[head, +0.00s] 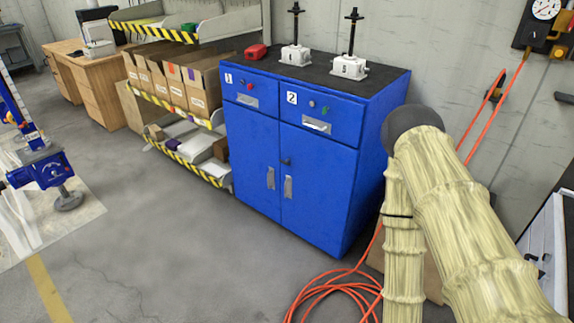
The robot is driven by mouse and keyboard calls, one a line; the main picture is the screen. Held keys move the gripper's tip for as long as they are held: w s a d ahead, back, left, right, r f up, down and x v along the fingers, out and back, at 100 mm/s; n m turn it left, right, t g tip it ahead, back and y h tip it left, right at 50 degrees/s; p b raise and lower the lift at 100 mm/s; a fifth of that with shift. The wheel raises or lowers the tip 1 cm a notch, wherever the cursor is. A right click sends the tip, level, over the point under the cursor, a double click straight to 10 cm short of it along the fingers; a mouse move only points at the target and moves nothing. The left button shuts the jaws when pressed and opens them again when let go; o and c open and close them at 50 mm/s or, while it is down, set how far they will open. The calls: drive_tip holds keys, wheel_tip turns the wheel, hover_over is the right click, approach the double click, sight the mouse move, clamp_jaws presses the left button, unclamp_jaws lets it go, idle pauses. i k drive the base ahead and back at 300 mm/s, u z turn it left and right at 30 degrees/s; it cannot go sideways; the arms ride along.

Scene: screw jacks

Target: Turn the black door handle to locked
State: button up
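The blue cabinet (250,140) stands in the middle of the head view with both doors shut. A small dark knob or handle (286,161) sits near the top inner edge of its right door; it looks like the black door handle. It is too small to tell which way it is turned. Two silver pulls sit lower, one on the left door (270,178) and one on the right door (288,188). My arm, in a pale yellow sleeve, is at the right, bent at a dark joint. My gripper is not in view.
Two white screw jacks (295,55) (348,67) and a red object (256,51) stand on the cabinet top. An orange hose (335,288) lies coiled on the floor before the cabinet. Shelves with cardboard boxes (196,88) adjoin it.

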sight(285, 163)
drive_tip(key=u, duration=0.9)
drive_tip(key=k, duration=1.2)
drive_tip(key=u, duration=1.15)
drive_tip(key=i, duration=2.2)
drive_tip(key=z, duration=0.6)
drive_tip(key=i, duration=1.35)
drive_tip(key=z, duration=1.95)
drive_tip(key=i, duration=0.9)
drive_tip(key=z, duration=0.8)
